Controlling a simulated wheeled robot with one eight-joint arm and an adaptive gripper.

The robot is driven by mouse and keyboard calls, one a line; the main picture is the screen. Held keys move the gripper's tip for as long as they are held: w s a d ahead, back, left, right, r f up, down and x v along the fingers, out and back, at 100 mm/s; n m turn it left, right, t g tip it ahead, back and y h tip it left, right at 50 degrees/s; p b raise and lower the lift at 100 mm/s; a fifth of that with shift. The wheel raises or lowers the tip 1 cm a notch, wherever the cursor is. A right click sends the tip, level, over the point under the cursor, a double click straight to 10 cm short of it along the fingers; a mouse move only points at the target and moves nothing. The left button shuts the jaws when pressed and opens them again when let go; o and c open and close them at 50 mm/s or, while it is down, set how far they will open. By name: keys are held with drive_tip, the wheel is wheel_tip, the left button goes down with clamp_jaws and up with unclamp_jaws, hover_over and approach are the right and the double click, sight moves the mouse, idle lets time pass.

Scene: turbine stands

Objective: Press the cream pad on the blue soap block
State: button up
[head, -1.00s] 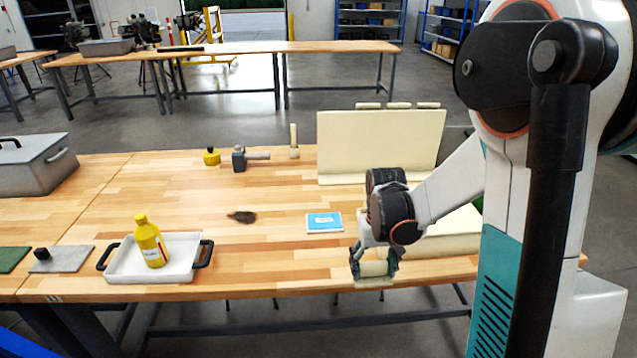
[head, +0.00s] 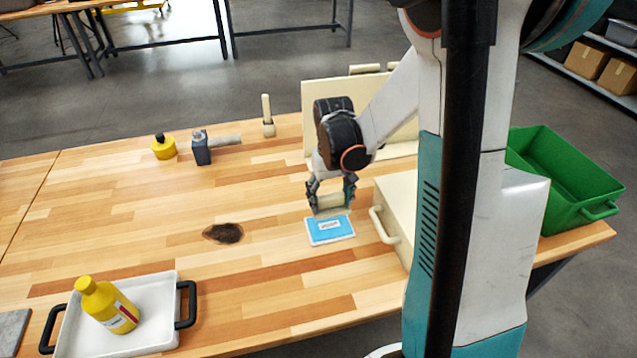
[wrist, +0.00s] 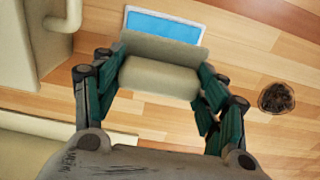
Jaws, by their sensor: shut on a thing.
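The blue soap block (head: 329,229) lies flat on the wooden table, with a white border and a small label. It also shows in the wrist view (wrist: 165,26), partly covered by the pad. My gripper (head: 331,197) is shut on the cream pad (head: 330,206), a block with a flat plate on its underside. The pad is at the block's far edge in the head view, apparently just above it; I cannot tell whether they touch. In the wrist view the pad (wrist: 160,78) sits between both fingers (wrist: 158,85).
A cream box (head: 398,205) with a handle stands close to the right of the soap block. A dark stain (head: 223,233) lies to the left. A white tray (head: 155,318) holds a yellow bottle (head: 108,305). A green crate (head: 565,180) is at the right.

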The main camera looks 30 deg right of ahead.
drive_tip(key=shift+f+b, duration=2.05)
drive_tip(key=shift+f, duration=0.9)
drive_tip(key=shift+o, duration=0.2)
drive_tip(key=shift+s+f+b, duration=0.1)
drive_tip(key=shift+f+b, duration=0.6)
drive_tip(key=shift+b, duration=0.05)
drive_tip(key=shift+c, duration=0.2)
drive_tip(key=shift+r+p, duration=2.4)
drive_tip(key=shift+r, duration=1.2)
drive_tip(key=shift+f, duration=0.1)
